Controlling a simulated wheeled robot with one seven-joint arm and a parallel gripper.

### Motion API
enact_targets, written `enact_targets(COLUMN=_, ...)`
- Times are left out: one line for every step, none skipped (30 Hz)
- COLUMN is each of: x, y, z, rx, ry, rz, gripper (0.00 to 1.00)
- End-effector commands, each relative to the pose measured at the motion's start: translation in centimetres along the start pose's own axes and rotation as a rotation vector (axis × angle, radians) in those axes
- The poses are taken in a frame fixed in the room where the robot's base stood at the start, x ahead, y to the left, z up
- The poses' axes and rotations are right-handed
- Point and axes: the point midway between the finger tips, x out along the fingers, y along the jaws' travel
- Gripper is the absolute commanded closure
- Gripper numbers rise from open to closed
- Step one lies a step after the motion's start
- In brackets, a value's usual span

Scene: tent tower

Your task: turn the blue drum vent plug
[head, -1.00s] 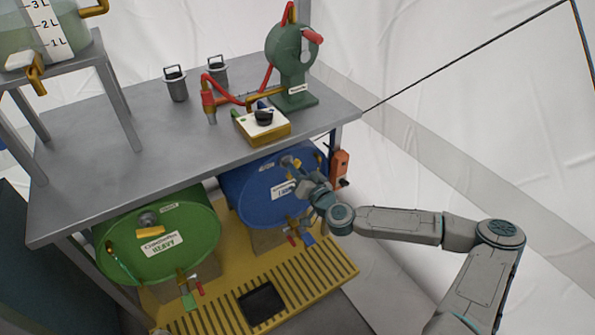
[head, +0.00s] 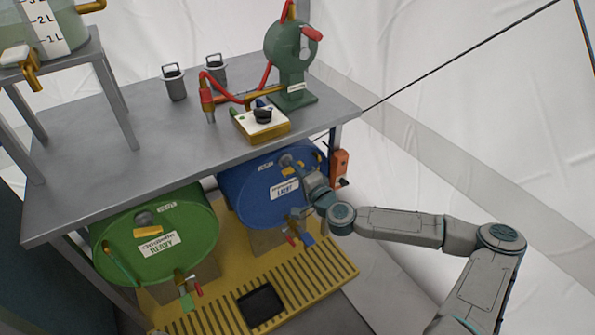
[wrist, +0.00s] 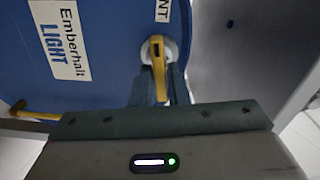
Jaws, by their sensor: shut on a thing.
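The blue drum (head: 240,190) lies on its side under the bench, its labelled end facing out. Its vent plug (head: 285,159) is a pale round fitting high on that end, with a yellow lever. In the wrist view the plug's yellow lever (wrist: 158,70) runs down between the two fingers of my gripper (wrist: 159,88). My gripper (head: 300,172) is shut on the lever, close to the drum face.
A green drum (head: 190,215) with a similar plug lies to the left. The metal bench (head: 100,165) is just above my gripper. An orange box (head: 340,165) hangs by the bench leg to the right. A yellow slatted tray (head: 320,270) lies below, with a black pan (head: 260,303).

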Motion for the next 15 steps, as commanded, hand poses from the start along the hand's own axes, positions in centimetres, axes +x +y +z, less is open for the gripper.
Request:
enact_targets(x=-0.04, y=0.19, z=-0.09, rx=0.031, ry=0.002, rz=0.002, gripper=1.00)
enact_targets(x=-0.04, y=0.20, z=-0.08, rx=0.049, ry=0.002, rz=0.002, gripper=1.00)
enact_targets(x=-0.04, y=0.21, z=-0.08, rx=0.071, ry=0.002, rz=0.002, gripper=1.00)
enact_targets(x=-0.04, y=0.21, z=-0.07, rx=0.085, ry=0.002, rz=0.002, gripper=1.00)
enact_targets(x=-0.04, y=0.21, z=-0.07, rx=0.099, ry=0.002, rz=0.002, gripper=1.00)
enact_targets(x=-0.04, y=0.22, z=-0.07, rx=0.116, ry=0.002, rz=0.002, gripper=1.00)
enact_targets(x=-0.03, y=0.22, z=-0.07, rx=0.126, ry=0.002, rz=0.002, gripper=1.00)
enact_targets(x=-0.03, y=0.22, z=-0.07, rx=0.136, ry=0.002, rz=0.002, gripper=1.00)
enact_targets(x=-0.03, y=0.22, z=-0.06, rx=0.148, ry=0.002, rz=0.002, gripper=1.00)
enact_targets(x=-0.03, y=0.22, z=-0.06, rx=0.155, ry=0.002, rz=0.002, gripper=1.00)
enact_targets(x=-0.03, y=0.22, z=-0.06, rx=0.161, ry=0.002, rz=0.002, gripper=1.00)
enact_targets(x=-0.03, y=0.22, z=-0.06, rx=0.168, ry=0.002, rz=0.002, gripper=1.00)
enact_targets(x=-0.03, y=0.23, z=-0.06, rx=0.173, ry=0.002, rz=0.002, gripper=1.00)
enact_targets(x=-0.03, y=0.22, z=-0.05, rx=0.176, ry=0.002, rz=0.002, gripper=1.00)
enact_targets(x=-0.03, y=0.23, z=-0.05, rx=0.181, ry=0.002, rz=0.002, gripper=1.00)
